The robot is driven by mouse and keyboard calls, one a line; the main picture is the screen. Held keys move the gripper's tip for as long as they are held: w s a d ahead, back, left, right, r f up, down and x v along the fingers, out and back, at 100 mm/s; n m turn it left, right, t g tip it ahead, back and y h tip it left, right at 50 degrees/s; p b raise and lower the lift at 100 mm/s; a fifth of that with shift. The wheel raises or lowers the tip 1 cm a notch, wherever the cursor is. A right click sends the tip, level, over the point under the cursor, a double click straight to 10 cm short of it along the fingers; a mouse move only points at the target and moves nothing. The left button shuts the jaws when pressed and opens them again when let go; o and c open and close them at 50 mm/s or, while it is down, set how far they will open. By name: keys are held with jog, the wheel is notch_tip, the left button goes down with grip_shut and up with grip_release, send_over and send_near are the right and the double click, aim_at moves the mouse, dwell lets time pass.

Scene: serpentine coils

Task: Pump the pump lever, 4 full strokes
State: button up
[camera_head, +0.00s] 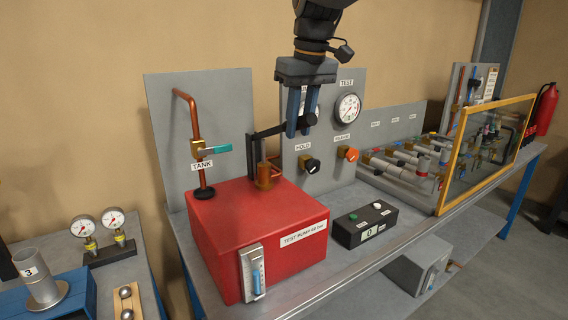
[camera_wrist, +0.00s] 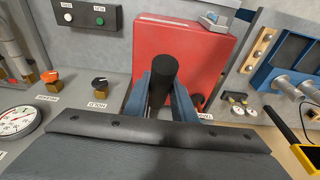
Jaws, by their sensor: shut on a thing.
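The pump lever (camera_head: 268,132) is a dark bar on a post with a brass cylinder (camera_head: 264,172), on top of the red test pump box (camera_head: 245,215). The bar is about level. My gripper (camera_head: 301,132) points down over the box with its blue fingers shut on the lever's dark grip. In the wrist view the round black grip (camera_wrist: 164,72) stands between the two fingers, with the red box (camera_wrist: 185,45) beyond. The grip's lower part is hidden by the gripper.
A panel behind has a gauge (camera_head: 347,108), a black HOLD knob (camera_head: 312,165) and an orange knob (camera_head: 347,153). A teal-handled tank valve (camera_head: 217,149) stands left.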

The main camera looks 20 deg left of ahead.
notch_tip(320, 180, down, 6)
jog(key=s+d+t+y+b, duration=0.1)
jog(key=y+b, duration=0.1)
jog(key=b, duration=0.8)
jog(key=shift+t, duration=0.3)
jog(key=shift+t+y, duration=0.6)
jog(key=shift+y, duration=0.2)
jog(key=f+b, duration=0.1)
jog(key=b, duration=0.2)
jog(key=f+b, duration=0.2)
jog(key=b, duration=0.1)
jog(key=f+b, duration=0.2)
jog(key=b, duration=0.2)
jog(key=shift+s+d, duration=0.25)
jog(key=shift+d, duration=0.05)
jog(key=shift+f, duration=0.1)
